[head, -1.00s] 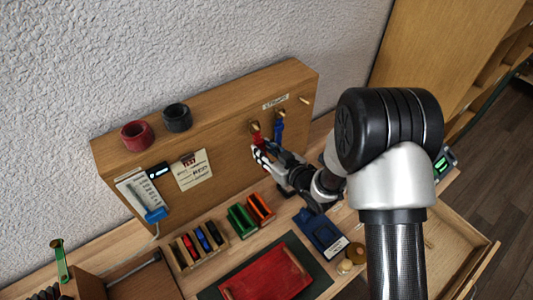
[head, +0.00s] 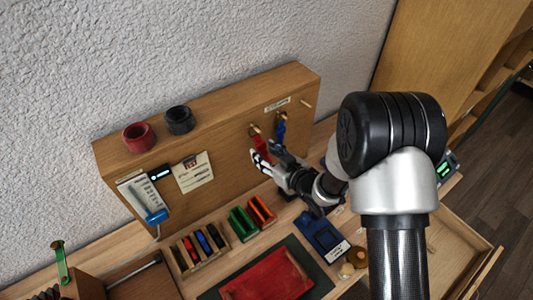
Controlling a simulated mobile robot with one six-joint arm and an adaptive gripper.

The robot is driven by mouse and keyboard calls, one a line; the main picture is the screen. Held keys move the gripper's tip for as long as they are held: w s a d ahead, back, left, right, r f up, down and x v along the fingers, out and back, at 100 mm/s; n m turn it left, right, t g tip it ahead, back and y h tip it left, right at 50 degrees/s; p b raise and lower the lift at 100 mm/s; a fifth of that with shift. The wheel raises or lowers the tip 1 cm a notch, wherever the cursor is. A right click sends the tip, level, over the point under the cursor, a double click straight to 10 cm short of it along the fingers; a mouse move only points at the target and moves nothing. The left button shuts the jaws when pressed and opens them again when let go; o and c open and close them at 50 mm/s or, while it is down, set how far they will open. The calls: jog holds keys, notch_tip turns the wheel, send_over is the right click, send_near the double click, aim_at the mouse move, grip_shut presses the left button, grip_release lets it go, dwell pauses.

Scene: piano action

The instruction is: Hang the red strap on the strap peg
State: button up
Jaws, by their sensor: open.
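The red strap (head: 260,144) hangs down the front of the upright wooden board, below a brass peg (head: 254,129). A blue strap (head: 281,131) hangs from the peg to its right. A bare wooden peg (head: 306,103) sticks out further right, by a small label. My gripper (head: 264,153) is open in front of the red strap's lower part, with a pale finger at left and a dark finger at right. The fingers hide the strap's lower end, and I cannot tell whether they touch it.
A red ring (head: 138,137) and a dark ring (head: 179,120) sit on top of the board (head: 225,150). Below stand a rack of coloured pieces (head: 198,247), green and orange holders (head: 242,224), a blue tray (head: 321,234) and a red tray (head: 265,281). An open drawer is at right.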

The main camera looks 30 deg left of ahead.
jog(key=shift+o, duration=0.3)
jog(key=v, duration=1.2)
